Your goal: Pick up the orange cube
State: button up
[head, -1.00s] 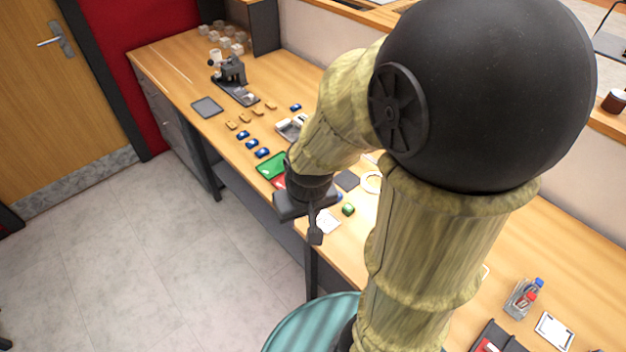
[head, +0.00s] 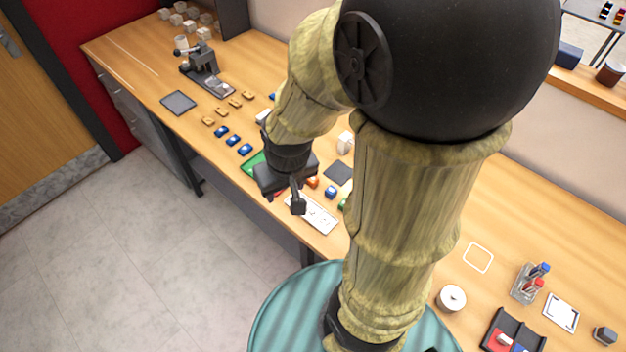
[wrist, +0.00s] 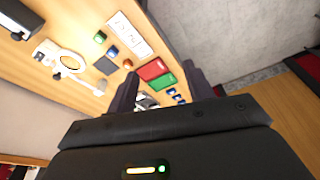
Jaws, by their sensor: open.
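The orange cube (head: 313,181) lies on the wooden bench, just right of my gripper (head: 284,197) in the head view, and is partly hidden. In the wrist view, the orange cube (wrist: 128,64) shows just left of the fingers. My gripper (wrist: 163,92) is open and empty there, its dark fingers reaching over the bench edge. It is apart from the cube. A blue cube (head: 330,191) and a green cube (head: 343,204) stand near the orange one, in a row.
A white card (head: 312,214) lies along the bench's front edge. Red (wrist: 152,69) and green (wrist: 159,82) trays lie beside the cubes. A dark square pad (head: 339,173) lies behind them. A microscope-like device (head: 203,67) stands farther left. Floor in front is open.

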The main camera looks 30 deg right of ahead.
jog(key=w+d+f+n+g+h+b, duration=0.1)
jog(key=w+f+n+g+h+b, duration=0.15)
jog(key=f+n+b, duration=0.5)
jog(key=w+d+f+n+g+h+b, duration=0.1)
jog(key=f+n+h+b, duration=0.35)
jog(key=f, duration=0.55)
jog(key=w+a+f+n+t+h+b, duration=0.2)
jog(key=w+f+n+t+h+b, duration=0.2)
jog(key=w+n, duration=0.4)
jog(key=n+t+h+b, duration=0.1)
jog(key=n+t+b, duration=0.1)
jog(key=shift+w+a+h+b, duration=0.2)
jog(key=shift+w+h+b, duration=0.1)
jog(key=shift+w+b, duration=0.1)
jog(key=shift+w, duration=0.1)
send_near(313, 181)
jog(key=w+d, duration=0.1)
jog(key=w+d+f, duration=0.1)
jog(key=shift+d, duration=0.3)
jog(key=shift+w+d+f, duration=0.1)
jog(key=shift+w+d, duration=0.1)
jog(key=shift+d, duration=0.05)
